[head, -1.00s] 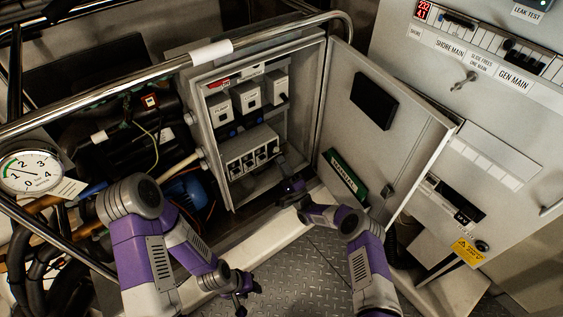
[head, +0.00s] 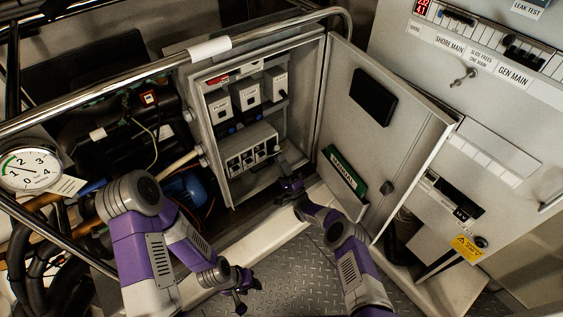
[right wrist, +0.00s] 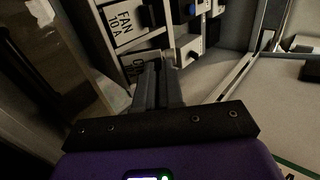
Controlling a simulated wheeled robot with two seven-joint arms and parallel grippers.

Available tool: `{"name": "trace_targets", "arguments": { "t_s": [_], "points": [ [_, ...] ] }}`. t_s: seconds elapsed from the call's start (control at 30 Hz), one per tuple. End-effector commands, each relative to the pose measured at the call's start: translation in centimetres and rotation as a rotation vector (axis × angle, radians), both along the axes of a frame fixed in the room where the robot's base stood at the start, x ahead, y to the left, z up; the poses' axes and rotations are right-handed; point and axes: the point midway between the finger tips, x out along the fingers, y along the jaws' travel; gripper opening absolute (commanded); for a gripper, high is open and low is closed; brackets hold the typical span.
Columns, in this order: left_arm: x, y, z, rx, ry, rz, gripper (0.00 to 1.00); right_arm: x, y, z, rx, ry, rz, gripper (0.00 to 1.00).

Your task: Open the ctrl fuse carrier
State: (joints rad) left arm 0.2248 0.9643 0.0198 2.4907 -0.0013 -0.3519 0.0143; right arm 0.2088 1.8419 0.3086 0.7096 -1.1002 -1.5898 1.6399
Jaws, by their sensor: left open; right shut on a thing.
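The open grey cabinet (head: 207,150) holds a lower fuse block (head: 240,140) with a row of dark-fronted carriers. My right gripper (head: 281,158) reaches the right end of that block. In the right wrist view, its fingers (right wrist: 158,82) are shut on the ctrl fuse carrier (right wrist: 134,67), whose label is mostly hidden behind them. The carrier's grip part and how far it is tilted cannot be made out. The neighbouring carrier, labelled FAN 10 A (right wrist: 124,20), is beside it. My left gripper (head: 246,284) is open and empty, low over the floor, away from the cabinet.
The cabinet door (head: 365,140) stands open on the right, with a green label and a black box. Upper switch units (head: 246,95) sit above the fuse block. A metal rail (head: 120,78) crosses in front at upper left. Tread-plate floor (head: 300,265) is clear.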

Motion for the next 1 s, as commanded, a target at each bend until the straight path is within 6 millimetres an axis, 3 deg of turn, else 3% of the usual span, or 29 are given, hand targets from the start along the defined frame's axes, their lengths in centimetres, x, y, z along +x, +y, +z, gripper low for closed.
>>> {"name": "trace_targets", "arguments": {
  "t_s": [0.03,0.07,0.2,0.5,1.0],
  "points": [
    [0.0,0.0,0.0,0.0,0.0,0.0,0.43,0.0,0.0,0.1,0.001,-0.002,0.0,0.0],
    [0.0,0.0,0.0,0.0,0.0,0.0,0.43,0.0,0.0,0.1,0.001,-0.002,0.0,0.12],
    [0.0,0.0,0.0,0.0,0.0,0.0,0.43,0.0,0.0,0.1,0.001,-0.002,0.0,0.33],
    [0.0,0.0,0.0,0.0,0.0,0.0,0.43,-0.2,-0.2,-0.3,0.0,0.001,-0.001,0.33],
    [0.0,0.0,0.2,0.0,0.0,0.0,0.43,-4.2,-3.0,-5.1,0.0,0.0,0.0,0.33]
  ]
}}
